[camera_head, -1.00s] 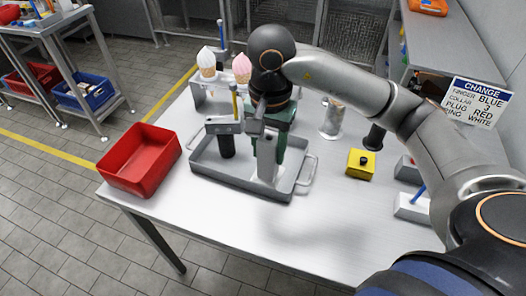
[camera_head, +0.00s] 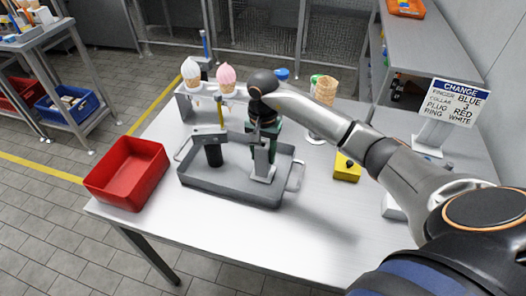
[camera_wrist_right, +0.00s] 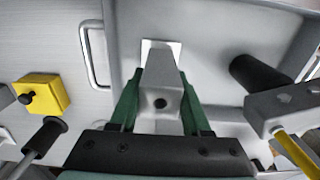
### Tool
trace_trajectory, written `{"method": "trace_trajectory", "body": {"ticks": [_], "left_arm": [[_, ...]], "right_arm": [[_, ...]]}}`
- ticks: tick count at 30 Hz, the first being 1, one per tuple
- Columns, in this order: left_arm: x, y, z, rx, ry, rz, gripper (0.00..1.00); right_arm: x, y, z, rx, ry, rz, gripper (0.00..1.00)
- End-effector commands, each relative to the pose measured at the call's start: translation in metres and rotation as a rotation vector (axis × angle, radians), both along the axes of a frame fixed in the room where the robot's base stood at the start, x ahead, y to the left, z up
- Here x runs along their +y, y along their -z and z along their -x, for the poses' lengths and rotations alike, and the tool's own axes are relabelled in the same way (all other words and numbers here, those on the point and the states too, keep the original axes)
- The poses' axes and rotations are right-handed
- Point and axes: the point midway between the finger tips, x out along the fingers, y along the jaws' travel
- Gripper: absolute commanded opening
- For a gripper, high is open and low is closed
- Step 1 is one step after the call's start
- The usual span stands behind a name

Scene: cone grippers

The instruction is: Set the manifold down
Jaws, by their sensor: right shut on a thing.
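The manifold (camera_head: 262,157), a grey tapering block, is upright in my right gripper (camera_head: 263,138), over the right part of the grey tray (camera_head: 232,192). In the right wrist view the green fingers of my right gripper (camera_wrist_right: 160,112) are shut on both sides of the manifold (camera_wrist_right: 160,88), which has a dark hole in its face. A white square (camera_wrist_right: 153,47) shows at its far end, low in the tray. I cannot tell whether the manifold touches the tray floor. My left gripper is not in view.
A black cylinder (camera_head: 213,155) with a grey block and yellow rod stands in the tray, left of the manifold. A red bin (camera_head: 127,175) is left, a yellow block (camera_head: 347,168) right. Ice cream cones (camera_head: 227,78) stand behind. The front of the table is clear.

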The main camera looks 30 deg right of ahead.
Motion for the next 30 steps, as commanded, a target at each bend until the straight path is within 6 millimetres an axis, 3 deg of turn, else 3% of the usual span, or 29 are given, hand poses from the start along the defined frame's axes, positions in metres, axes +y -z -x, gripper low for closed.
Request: {"method": "trace_trajectory", "body": {"ticks": [11,12,20,30], "left_arm": [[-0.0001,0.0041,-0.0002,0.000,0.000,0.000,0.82],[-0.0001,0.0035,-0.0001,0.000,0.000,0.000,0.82],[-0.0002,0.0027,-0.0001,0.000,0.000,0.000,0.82],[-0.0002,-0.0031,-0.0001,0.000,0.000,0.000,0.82]], "right_arm": [[-0.0003,0.0055,-0.0005,-0.002,0.000,0.001,0.00],[-0.0001,0.0052,-0.0002,-0.001,0.000,0.000,0.50],[0.0002,0.0046,-0.0001,0.000,0.000,0.000,0.77],[0.0006,-0.0018,-0.0001,-0.001,0.000,-0.002,0.77]]}}
